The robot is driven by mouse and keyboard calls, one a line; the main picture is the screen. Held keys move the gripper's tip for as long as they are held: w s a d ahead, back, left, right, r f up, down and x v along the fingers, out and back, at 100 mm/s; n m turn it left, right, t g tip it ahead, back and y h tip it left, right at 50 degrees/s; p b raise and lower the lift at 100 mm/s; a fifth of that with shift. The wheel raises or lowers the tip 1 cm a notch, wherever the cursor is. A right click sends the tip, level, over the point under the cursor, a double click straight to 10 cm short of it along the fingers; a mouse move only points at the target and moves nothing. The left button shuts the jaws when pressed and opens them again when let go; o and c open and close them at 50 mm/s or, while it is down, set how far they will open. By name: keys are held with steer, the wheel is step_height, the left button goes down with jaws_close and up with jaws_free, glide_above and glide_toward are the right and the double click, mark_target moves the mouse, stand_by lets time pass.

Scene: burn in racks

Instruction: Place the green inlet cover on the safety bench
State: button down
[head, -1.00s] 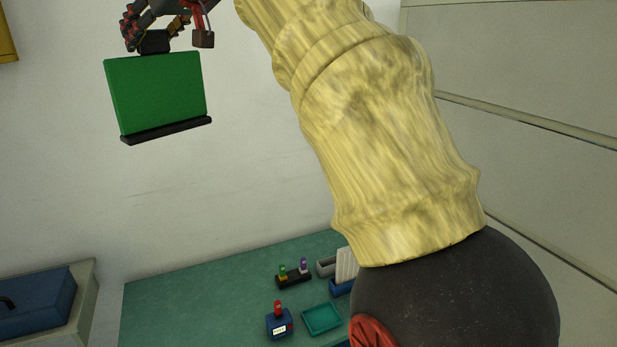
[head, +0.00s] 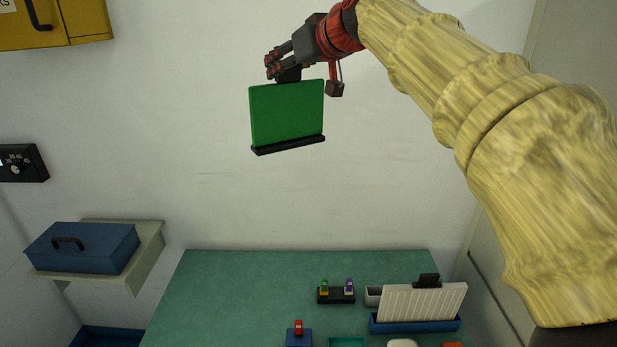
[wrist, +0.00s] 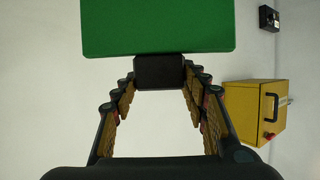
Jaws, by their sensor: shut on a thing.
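The green inlet cover (head: 287,114) is a flat green panel with a black strip along its lower edge and a black grip block on top. My gripper (head: 285,74) is shut on that black block and holds the cover upright in the air, in front of the white wall. In the wrist view the green cover (wrist: 158,27) lies beyond the fingertips, and the black block sits between the fingers (wrist: 160,73). The safety bench is probably the green-topped bench (head: 240,275), well below the cover; no label shows.
On the bench stand a black holder with small coloured pieces (head: 336,295), a white ribbed panel in a blue base (head: 425,303) and a red-topped blue box (head: 299,337). A blue case (head: 82,247) rests on a left shelf. A yellow cabinet (head: 55,25) hangs upper left. The bench's left part is clear.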

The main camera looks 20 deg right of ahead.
mark_target(267, 115)
steer(key=w+a+f, duration=0.1)
steer(key=f, duration=0.3)
steer(key=w+a+f, duration=0.1)
steer(key=a+f, duration=0.1)
steer(key=f, duration=0.1)
steer(key=w+a+f, duration=0.1)
steer(key=f, duration=0.3)
steer(key=shift+w+a+f+p, duration=0.3)
steer(key=shift+w+f+p, duration=0.05)
step_height(267, 115, down, 19)
steer(key=w+a+m+h, duration=0.2)
steer(key=s+d+f+m+h+b, duration=0.1)
steer(key=d+f+b, duration=0.1)
steer(key=f, duration=0.9)
steer(key=s+d+f+m+h+b, duration=0.1)
steer(key=d+f, duration=0.3)
steer(key=f, duration=0.7)
steer(key=s+d+f+m+h+b, duration=0.2)
steer(key=s+d+f+h+b, duration=0.1)
steer(key=f, duration=0.8)
steer(key=shift+s+d+f+b, duration=0.2)
steer(key=shift+d+b, duration=0.3)
steer(key=shift+d, duration=0.05)
steer(key=shift+f, duration=0.2)
steer(key=c, duration=1)
jaws_free()
